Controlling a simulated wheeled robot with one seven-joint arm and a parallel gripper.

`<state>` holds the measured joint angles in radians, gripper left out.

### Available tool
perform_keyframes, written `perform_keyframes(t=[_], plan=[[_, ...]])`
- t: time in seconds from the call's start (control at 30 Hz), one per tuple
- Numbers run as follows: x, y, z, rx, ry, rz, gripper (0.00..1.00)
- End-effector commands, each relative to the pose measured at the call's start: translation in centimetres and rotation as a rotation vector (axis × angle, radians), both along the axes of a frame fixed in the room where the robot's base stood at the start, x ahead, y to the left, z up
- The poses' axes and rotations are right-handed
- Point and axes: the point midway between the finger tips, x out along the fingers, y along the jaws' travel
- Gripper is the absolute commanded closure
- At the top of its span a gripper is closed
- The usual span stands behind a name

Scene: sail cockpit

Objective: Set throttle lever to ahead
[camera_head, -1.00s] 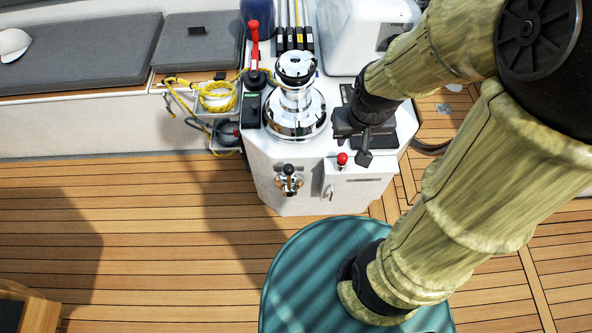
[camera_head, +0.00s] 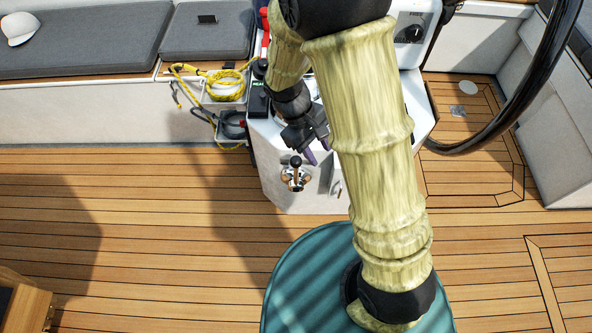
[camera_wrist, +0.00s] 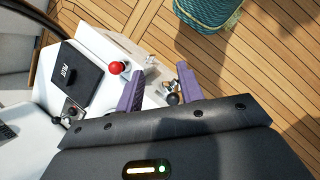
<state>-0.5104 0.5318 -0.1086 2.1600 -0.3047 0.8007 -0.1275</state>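The throttle lever (camera_head: 295,162) has a dark knob and stands roughly upright on a chrome mount on the front face of the white console (camera_head: 285,200). My gripper (camera_head: 318,152) is just right of and above the lever in the head view, with its purple fingers pointing down. In the wrist view my gripper (camera_wrist: 159,70) is open, its fingers apart with nothing held. The lever's dark knob (camera_wrist: 173,99) shows between the fingers there, close to the right one. I cannot tell whether they touch.
A red knob (camera_wrist: 118,67) stands just left of the fingers in the wrist view. A dark box marked PILOT (camera_wrist: 68,77) lies beyond. Yellow rope (camera_head: 222,82) hangs left of the console. My arm hides much of the console top. The deck (camera_head: 130,220) in front is clear.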

Motion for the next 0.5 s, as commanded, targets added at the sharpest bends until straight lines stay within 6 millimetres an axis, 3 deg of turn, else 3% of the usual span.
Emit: perform_keyframes(t=[0.03,0.5], plan=[[0.2,1.2,-2.5,-0.056,0.043,0.081,0.63],[1.4,10.8,-15.3,-0.689,0.263,0.720,0.63]])
